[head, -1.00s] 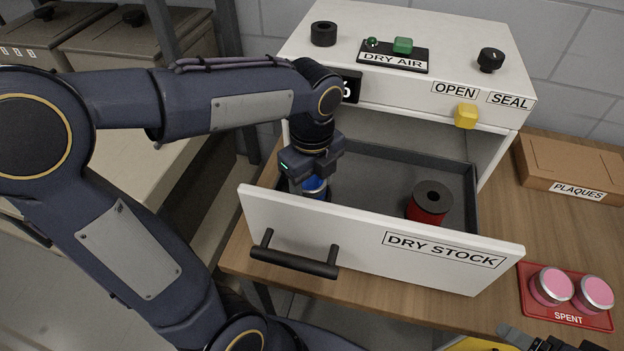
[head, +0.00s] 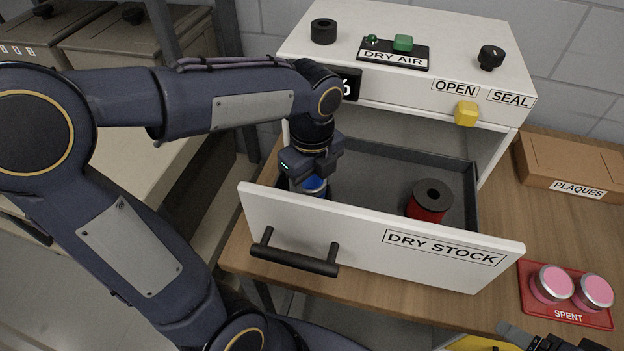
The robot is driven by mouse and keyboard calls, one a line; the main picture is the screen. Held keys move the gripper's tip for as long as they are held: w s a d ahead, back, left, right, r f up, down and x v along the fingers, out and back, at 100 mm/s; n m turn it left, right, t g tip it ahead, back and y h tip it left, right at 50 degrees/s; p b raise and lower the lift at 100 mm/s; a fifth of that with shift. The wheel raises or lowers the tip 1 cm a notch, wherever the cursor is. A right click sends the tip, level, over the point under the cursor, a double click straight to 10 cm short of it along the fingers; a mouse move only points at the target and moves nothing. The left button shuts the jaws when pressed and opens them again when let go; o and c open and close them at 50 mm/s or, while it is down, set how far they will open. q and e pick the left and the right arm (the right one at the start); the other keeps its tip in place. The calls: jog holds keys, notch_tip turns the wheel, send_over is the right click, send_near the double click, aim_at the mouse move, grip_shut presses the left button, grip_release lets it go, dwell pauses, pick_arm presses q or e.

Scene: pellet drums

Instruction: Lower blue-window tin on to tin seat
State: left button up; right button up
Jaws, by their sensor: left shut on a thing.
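The blue-window tin (head: 316,184) is inside the open dry stock drawer (head: 380,237), at its left end. Only a small blue and pale part of it shows under my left gripper (head: 312,176). My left gripper is shut on the tin from above. The tin seat and the tin's bottom are hidden behind the drawer front, so I cannot tell whether they touch. My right gripper (head: 548,341) is only partly in view at the bottom right edge, and its fingers' state is unclear.
A red spool (head: 428,204) stands in the drawer's right part. The white cabinet (head: 410,90) with a yellow knob (head: 466,113) rises behind. A red spent tray (head: 535,308) holds two pink tins. A plaques box (head: 570,168) is at the right.

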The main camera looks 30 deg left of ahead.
pick_arm(q)
jog(key=shift+f, duration=0.35)
jog(key=o, duration=1.1)
jog(key=shift+r+p, duration=2.75)
jog(key=shift+r, duration=0.3)
